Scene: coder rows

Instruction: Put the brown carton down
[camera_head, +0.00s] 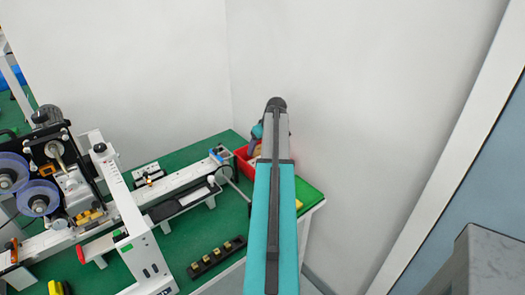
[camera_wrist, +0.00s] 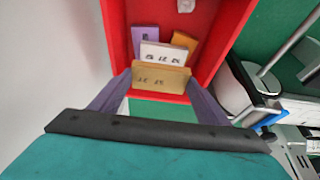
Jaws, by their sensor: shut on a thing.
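The brown carton (camera_wrist: 160,77) shows in the wrist view between the two fingers of my gripper (camera_wrist: 160,88), which is shut on it. Small dark print shows on its face. It overlaps the inside of a red crate (camera_wrist: 117,38), just above the crate's near wall in the picture. I cannot tell whether it touches the crate or other cartons. In the head view the red crate (camera_head: 241,162) stands at the bench's back right corner, partly hidden by my arm. The carton does not show clearly there.
A white carton (camera_wrist: 163,53), a purple one (camera_wrist: 144,35) and an orange one (camera_wrist: 185,42) stand in the crate behind the brown carton. The green bench (camera_head: 225,205) carries a conveyor and labelling machine (camera_head: 60,170) at left. Walls rise close behind and right.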

